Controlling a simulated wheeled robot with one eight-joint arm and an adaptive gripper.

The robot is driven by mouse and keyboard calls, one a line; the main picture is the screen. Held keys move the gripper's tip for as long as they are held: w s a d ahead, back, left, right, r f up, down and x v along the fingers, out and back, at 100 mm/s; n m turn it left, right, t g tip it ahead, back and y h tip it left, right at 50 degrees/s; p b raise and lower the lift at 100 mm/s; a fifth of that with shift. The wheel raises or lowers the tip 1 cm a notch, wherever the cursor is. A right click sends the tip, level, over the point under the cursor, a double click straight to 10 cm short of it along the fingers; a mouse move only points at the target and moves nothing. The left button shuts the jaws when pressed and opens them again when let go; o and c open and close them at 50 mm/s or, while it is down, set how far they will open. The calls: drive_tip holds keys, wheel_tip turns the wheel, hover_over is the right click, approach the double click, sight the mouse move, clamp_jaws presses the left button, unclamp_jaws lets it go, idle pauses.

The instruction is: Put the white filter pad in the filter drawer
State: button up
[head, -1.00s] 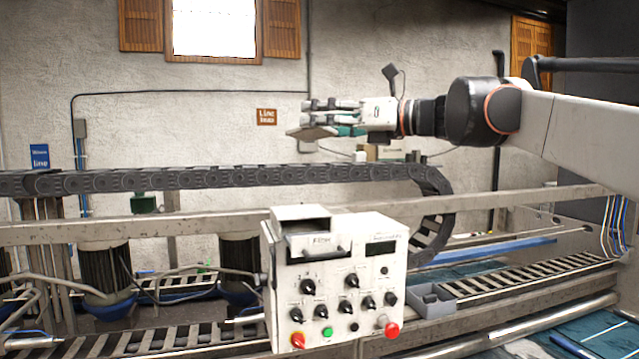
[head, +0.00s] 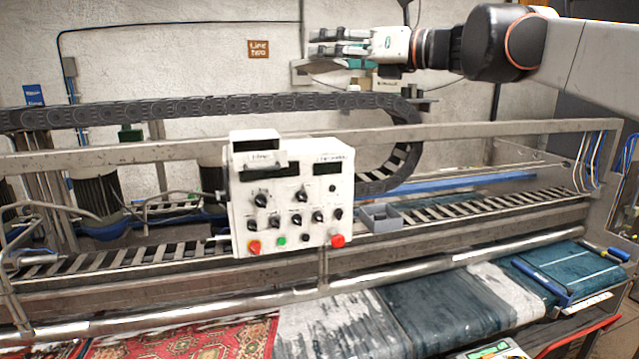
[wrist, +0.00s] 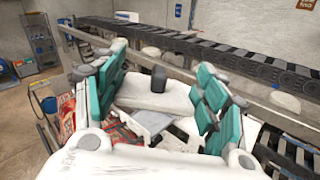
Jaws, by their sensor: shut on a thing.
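My gripper (head: 318,43) is held high above the machine, at the upper middle of the head view, pointing left. The white filter pad (wrist: 172,97) appears as a pale slab with a dark grip block (wrist: 157,79), shut between the teal-padded fingers in the wrist view. The filter drawer (head: 266,160) is at the upper left of the white control box (head: 290,205). Its labelled front stands out from the box, below and left of my gripper. Its inside is largely hidden.
The control box carries several black knobs, with a red button (head: 338,241) at lower right. A dark cable chain (head: 200,111) and a metal rail (head: 480,133) run behind the box. Rugs (head: 440,305) lie in front.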

sight(327, 69)
drive_tip(key=f, duration=0.1)
drive_tip(key=w+f, duration=0.1)
drive_tip(key=a+f, duration=0.1)
drive_tip(key=shift+w+a+f+m+t, duration=0.1)
drive_tip(key=shift+w+m+t, duration=0.1)
drive_tip(key=shift+m+t, duration=0.15)
drive_tip(key=w+d+f+m+t+h, duration=0.2)
drive_tip(key=d+f+m+t+h, duration=0.25)
drive_tip(key=f, duration=1.05)
drive_tip(key=w+d+f+m+t+h, duration=0.1)
drive_tip(key=d+f+m+h, duration=0.4)
drive_tip(key=f, duration=1)
drive_tip(key=w+d+f+m+t+h, duration=0.15)
drive_tip(key=d+f+h, duration=0.55)
drive_tip(key=f, duration=0.8)
wheel_tip(327, 69, down, 31)
drive_tip(key=d+y+b, duration=0.1)
drive_tip(key=b, duration=3)
drive_tip(key=shift+f+t, duration=0.15)
drive_tip(key=shift+t, duration=0.2)
